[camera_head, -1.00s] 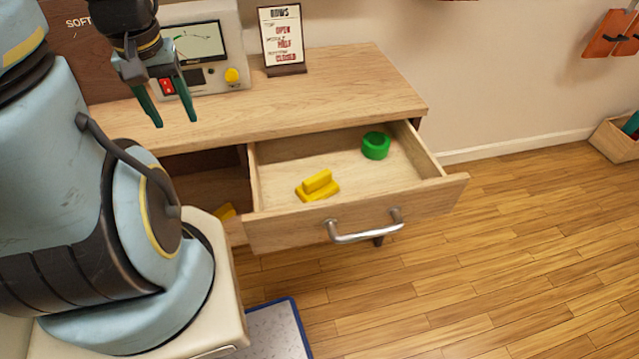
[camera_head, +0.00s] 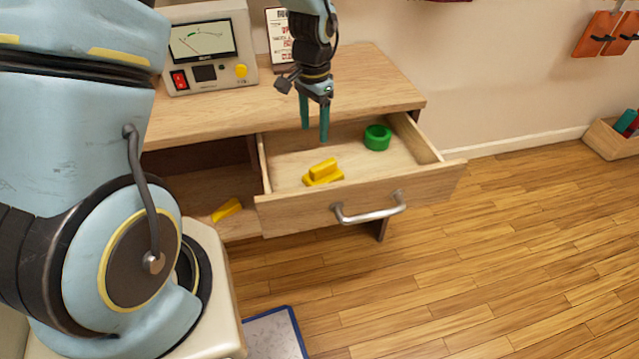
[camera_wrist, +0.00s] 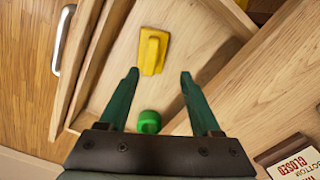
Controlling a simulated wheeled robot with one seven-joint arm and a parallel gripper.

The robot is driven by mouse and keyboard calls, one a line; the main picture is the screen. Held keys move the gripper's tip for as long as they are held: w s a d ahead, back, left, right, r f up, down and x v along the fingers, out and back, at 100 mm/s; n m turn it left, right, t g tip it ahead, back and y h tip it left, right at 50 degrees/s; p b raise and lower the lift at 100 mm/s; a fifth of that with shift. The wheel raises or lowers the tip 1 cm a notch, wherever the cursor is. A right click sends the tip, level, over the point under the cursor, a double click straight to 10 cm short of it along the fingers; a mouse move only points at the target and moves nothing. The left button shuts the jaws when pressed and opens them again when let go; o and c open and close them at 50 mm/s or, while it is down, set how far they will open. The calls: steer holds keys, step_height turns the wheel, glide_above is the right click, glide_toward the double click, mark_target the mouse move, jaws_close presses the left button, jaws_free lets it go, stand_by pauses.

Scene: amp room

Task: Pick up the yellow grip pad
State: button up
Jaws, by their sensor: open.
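A yellow grip pad (camera_head: 323,173), a flat base with a raised ridge, lies in the open drawer (camera_head: 360,207) near its front left. It also shows in the wrist view (camera_wrist: 153,50), beyond my fingertips. My gripper (camera_head: 314,138) is open and empty, pointing down over the back left part of the drawer, above the pad and apart from it. In the wrist view its two green fingers (camera_wrist: 160,75) are spread wide. Another yellow piece (camera_head: 227,210) lies in the open compartment left of the drawer, partly hidden there.
A green ring-shaped object (camera_head: 377,137) lies in the drawer's back right. The drawer has a metal handle (camera_head: 370,212) and raised walls. A meter box (camera_head: 207,45) and a sign (camera_head: 279,38) stand on the desktop (camera_head: 380,85).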

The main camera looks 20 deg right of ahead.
step_height(320, 180, down, 2)
steer(key=s+d+m, duration=0.1)
steer(key=s+d, duration=0.1)
glide_above(323, 164)
steer(key=f, duration=0.4)
steer(key=shift+s+d+f+p, duration=0.2)
steer(key=shift+s+f+p, duration=0.1)
steer(key=shift+s, duration=0.1)
steer(key=shift+w+a+f+p, duration=0.15)
steer(key=shift+f+p, duration=0.3)
steer(key=shift+f, duration=1)
steer(key=shift+w+f+p, duration=0.15)
steer(key=shift+f+p, duration=0.25)
steer(key=shift+f, duration=1.05)
jaws_close()
